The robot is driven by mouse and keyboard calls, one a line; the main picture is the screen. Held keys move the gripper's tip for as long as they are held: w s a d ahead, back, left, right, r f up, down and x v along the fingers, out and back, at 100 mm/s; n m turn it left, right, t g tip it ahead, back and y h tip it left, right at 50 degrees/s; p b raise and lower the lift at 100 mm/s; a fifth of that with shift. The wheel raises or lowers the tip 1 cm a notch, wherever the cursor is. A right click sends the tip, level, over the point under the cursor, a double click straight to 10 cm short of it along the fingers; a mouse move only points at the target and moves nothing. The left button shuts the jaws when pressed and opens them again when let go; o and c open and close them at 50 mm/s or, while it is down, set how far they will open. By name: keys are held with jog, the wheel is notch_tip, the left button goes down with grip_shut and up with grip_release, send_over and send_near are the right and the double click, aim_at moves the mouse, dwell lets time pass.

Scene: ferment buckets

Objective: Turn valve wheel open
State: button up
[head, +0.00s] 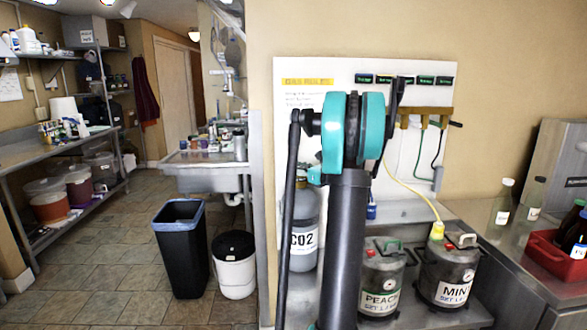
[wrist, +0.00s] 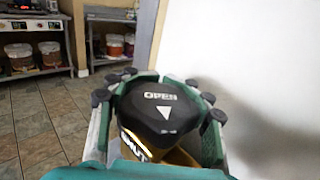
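The valve wheel (wrist: 157,104) is black, with a white word OPEN and a white arrow on its top face, in the middle of the wrist view. A bright-edged label on its near left side reads in part "HUT". My gripper (wrist: 168,82) has its green fingers on the left and right of the wheel, very close to its rim. Whether both press on it I cannot tell. In the head view a grey CO2 cylinder (head: 304,242) stands behind my arm.
Kegs marked PEACH (head: 381,280) and MINT (head: 446,275) stand right of the cylinder. A yellow hose (head: 402,186) runs to the MINT keg. A red crate (head: 555,254) with bottles sits on the right counter. A black bin (head: 181,248) and white bucket (head: 234,265) stand left on clear tiled floor.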

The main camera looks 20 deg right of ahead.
jog(key=o, duration=0.7)
jog(key=shift+c, duration=0.2)
jog(key=shift+r, duration=0.1)
notch_tip(320, 180, up, 10)
jog(key=shift+f, duration=0.1)
